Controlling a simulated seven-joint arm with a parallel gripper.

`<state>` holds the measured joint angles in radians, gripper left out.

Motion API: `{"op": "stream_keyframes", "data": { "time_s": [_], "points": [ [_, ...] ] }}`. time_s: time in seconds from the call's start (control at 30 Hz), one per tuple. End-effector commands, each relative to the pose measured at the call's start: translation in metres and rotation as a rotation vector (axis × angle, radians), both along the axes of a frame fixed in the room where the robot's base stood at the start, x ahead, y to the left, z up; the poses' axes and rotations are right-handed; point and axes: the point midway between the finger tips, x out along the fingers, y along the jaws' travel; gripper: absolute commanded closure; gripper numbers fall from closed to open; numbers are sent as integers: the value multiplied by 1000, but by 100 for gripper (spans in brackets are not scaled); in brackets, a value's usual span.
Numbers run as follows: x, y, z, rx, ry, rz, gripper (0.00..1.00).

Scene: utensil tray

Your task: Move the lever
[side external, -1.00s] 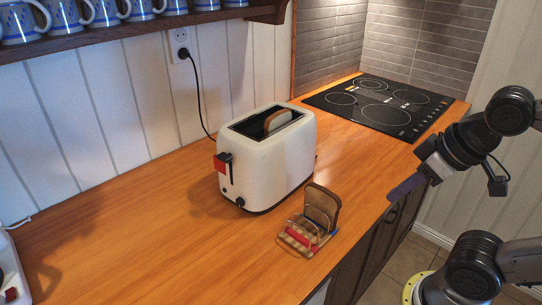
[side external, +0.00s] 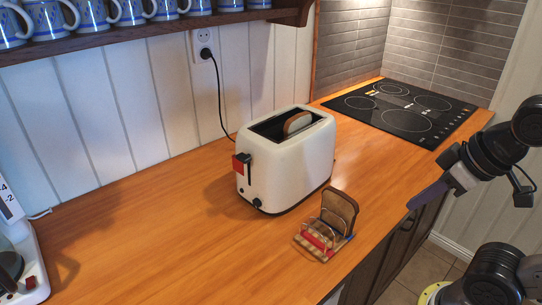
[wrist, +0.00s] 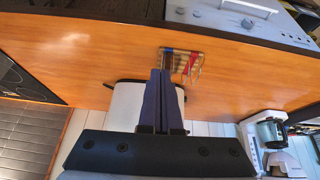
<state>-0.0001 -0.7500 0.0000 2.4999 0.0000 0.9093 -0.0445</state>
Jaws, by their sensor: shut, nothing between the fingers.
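A white toaster (side external: 290,165) stands on the wooden counter. Its red lever (side external: 242,166) sits high on the left end face, beside a dark vertical part. A bread slice (side external: 298,122) sticks out of the toaster's top slot. My gripper (side external: 411,204) is at the right, over the counter's front edge, well apart from the toaster and lever. Its long purple fingers are shut and empty; in the wrist view the fingers (wrist: 160,74) lie side by side and partly cover the toaster (wrist: 127,104). I cannot make out the lever in the wrist view.
A wire toast rack (side external: 322,240) with a bread slice stands in front of the toaster, between it and my gripper. A black cooktop (side external: 405,112) lies behind. A power cord hangs behind the toaster. The counter (side external: 150,245) left of the toaster is clear.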

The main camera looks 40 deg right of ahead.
Motion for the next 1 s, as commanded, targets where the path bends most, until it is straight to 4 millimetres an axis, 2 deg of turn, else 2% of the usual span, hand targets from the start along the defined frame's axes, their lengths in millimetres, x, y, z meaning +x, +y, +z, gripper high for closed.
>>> {"op": "stream_keyframes", "data": {
  "time_s": [0.07,0.13,0.37,0.5,0.7,0.8,1.0],
  "points": [
    [-6,0,-2,-29,30,55,100],
    [-7,-1,8,-69,39,128,100],
    [15,-3,78,-211,61,397,100],
    [38,-1,117,-281,92,553,100],
    [78,5,163,-359,143,763,100],
    [100,10,181,-392,167,865,100],
    [147,24,204,-443,215,1046,100]
  ]
}}
